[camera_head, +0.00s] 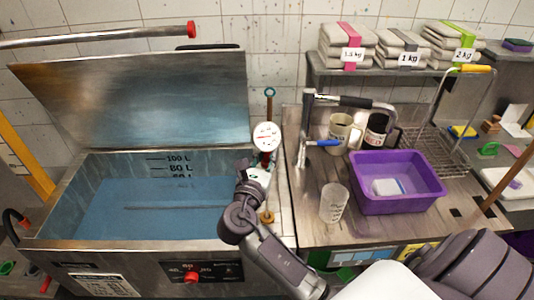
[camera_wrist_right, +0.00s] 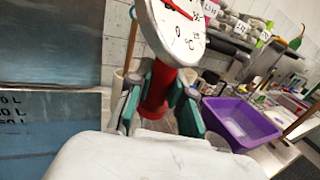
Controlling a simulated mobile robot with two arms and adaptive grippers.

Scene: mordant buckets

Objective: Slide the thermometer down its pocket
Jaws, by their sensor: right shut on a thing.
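The thermometer has a round white dial (camera_head: 266,136) with a red needle and a red neck below it. In the right wrist view its dial (camera_wrist_right: 177,25) is cut by the top edge, with the red neck (camera_wrist_right: 157,88) under it. My right gripper (camera_head: 264,168) is shut on the red neck, at the right rim of the steel vat (camera_head: 262,235). In the wrist view its green-padded fingers (camera_wrist_right: 158,95) stand on both sides of the neck. The thermometer's lower end and its pocket are hidden behind my gripper and arm. My left gripper is out of view.
The vat's lid (camera_head: 140,95) stands open over blue liquid (camera_head: 150,210). A wooden rod with a teal ring (camera_head: 270,91) rises behind the dial. To the right are a clear beaker (camera_head: 334,204), mugs (camera_head: 341,132), a tap and a purple basin (camera_head: 397,200).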

